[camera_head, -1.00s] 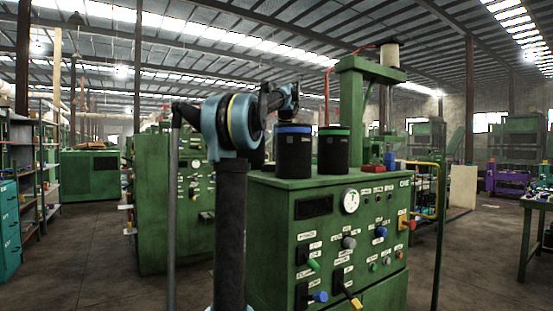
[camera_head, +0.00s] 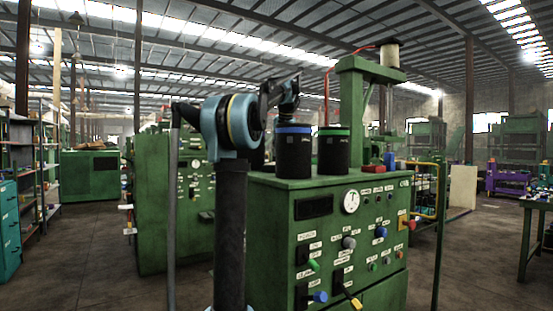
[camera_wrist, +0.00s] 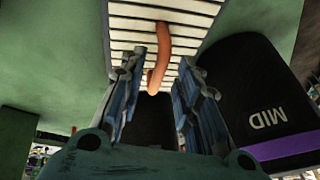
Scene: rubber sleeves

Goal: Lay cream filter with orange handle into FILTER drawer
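The cream filter (camera_wrist: 200,18) with dark slat lines is at the top of the wrist view, on a green surface. Its curved orange handle (camera_wrist: 162,45) points down toward my gripper. My gripper (camera_wrist: 160,68) is open, with its blue-grey fingers on either side of the handle's lower end. I cannot tell whether they touch it. The filter and my fingers are not visible in the head view, where my wrist comes down behind the blue-rimmed dark bin. I cannot make out a drawer marked FILTER; a teal drawer cabinet (camera_head: 9,230) at far left has labels too small to read.
A dark container marked MID with a purple band (camera_wrist: 285,148) is close on the right in the wrist view. In the head view, a blue-rimmed bin (camera_head: 293,155) and a green-rimmed bin (camera_head: 333,155) stand on the green machine (camera_head: 270,215). Open floor (camera_head: 95,265) lies to the left.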

